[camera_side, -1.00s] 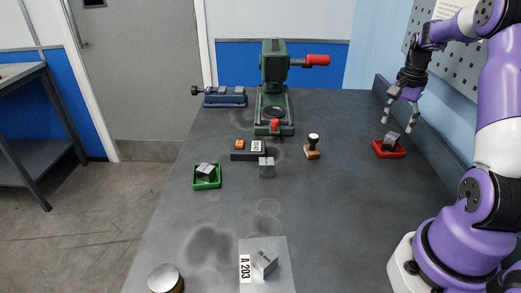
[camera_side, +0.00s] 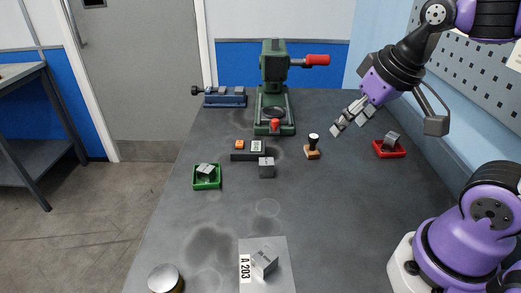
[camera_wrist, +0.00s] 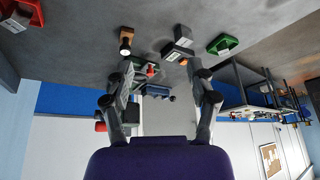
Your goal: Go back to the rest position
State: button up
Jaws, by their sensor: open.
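My gripper (camera_side: 350,122) is open and empty in the side view. It hangs in the air above the right part of the bench, with its fingers pointing down and left. Its two fingers also show spread apart in the wrist view (camera_wrist: 161,78), with nothing between them in their grasp. The red tray (camera_side: 401,154) with a grey block (camera_side: 391,139) stands to the right of and below the fingers.
A green press (camera_side: 273,72) with a red handle and a blue vise (camera_side: 225,100) stand at the back. A green tray (camera_side: 207,185) with a block, a grey cube (camera_side: 266,171) and a black unit (camera_side: 246,156) sit mid-bench. A grey block (camera_side: 264,263) lies on the front sheet (camera_side: 282,281).

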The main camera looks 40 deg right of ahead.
jog(key=shift+s+a+f+n+t+y, duration=0.15)
jog(key=shift+s+a+f+n, duration=0.1)
jog(key=shift+s+a+n, duration=0.25)
jog(key=shift+s+a+f+n+t+y, duration=0.15)
jog(key=shift+s+a+f+n, duration=0.15)
jog(key=shift+a+n, duration=0.3)
